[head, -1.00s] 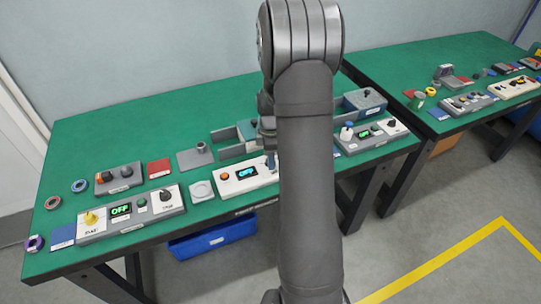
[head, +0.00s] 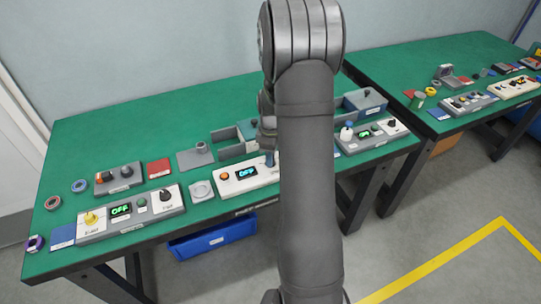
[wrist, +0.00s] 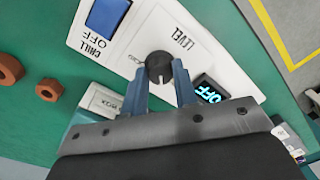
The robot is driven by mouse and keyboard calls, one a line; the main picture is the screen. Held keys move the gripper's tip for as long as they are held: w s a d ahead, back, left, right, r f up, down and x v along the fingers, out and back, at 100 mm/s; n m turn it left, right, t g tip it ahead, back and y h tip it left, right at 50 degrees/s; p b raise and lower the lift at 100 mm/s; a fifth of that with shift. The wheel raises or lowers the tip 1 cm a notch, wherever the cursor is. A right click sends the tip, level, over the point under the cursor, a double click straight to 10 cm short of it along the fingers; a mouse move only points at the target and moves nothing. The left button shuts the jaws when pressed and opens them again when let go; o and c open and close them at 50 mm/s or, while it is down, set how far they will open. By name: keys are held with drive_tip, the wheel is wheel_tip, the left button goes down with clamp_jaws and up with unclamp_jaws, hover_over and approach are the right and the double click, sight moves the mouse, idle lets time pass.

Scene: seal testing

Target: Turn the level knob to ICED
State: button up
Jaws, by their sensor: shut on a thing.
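The level knob (wrist: 158,66) is dark and round, on a white panel (wrist: 222,58) marked LEVEL in the wrist view. My gripper (wrist: 161,72) has its two blue-grey fingers on either side of the knob, closed on it. A pale pointer line shows on the knob's lower right side. Small print beside the knob is too small to read, so I cannot tell which setting it points to. In the head view, the white panel (head: 232,184) lies under my arm, which hides the knob and most of my gripper.
In the head view, an orange button (head: 225,175) is at the panel's left. A grey panel with a yellow knob (head: 91,218) stands further left. Two brown rings (wrist: 48,90) lie on the green table.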

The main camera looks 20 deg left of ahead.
drive_tip(key=m, duration=0.4)
drive_tip(key=shift+m, duration=0.3)
drive_tip(key=m, duration=1.5)
drive_tip(key=shift+m, duration=0.4)
drive_tip(key=o, duration=1)
drive_tip(key=shift+s, duration=0.1)
drive_tip(key=r, duration=1.7)
drive_tip(key=shift+d+r, duration=0.25)
drive_tip(key=shift+d, duration=0.05)
drive_tip(key=shift+f, duration=0.1)
